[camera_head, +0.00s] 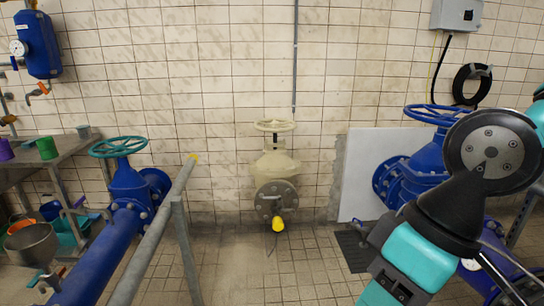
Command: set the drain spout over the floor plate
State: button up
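A small yellow spout-like piece (278,224) hangs below the round grey flange of the cream valve (275,170) at the middle of the back wall. I cannot tell for sure that it is the drain spout. A dark plate or grating (352,252) lies on the floor to its right, partly hidden by my arm; it may be the floor plate. The yellow piece is left of this plate, not above it. My teal and black arm fills the lower right and runs out of the bottom edge. My gripper is not visible.
A blue pipe with a green handwheel (118,146) and a grey railing (150,235) stand at the left. A large blue valve (425,160) stands right, behind my arm. A bench (60,150) with cups is far left. The tiled floor (250,285) at front centre is clear.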

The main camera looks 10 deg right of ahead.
aim_at(366, 230)
jog(key=z, duration=0.1)
jog(key=i, duration=2.05)
jog(key=z, duration=0.45)
jog(key=i, duration=1.65)
jog(key=z, duration=0.2)
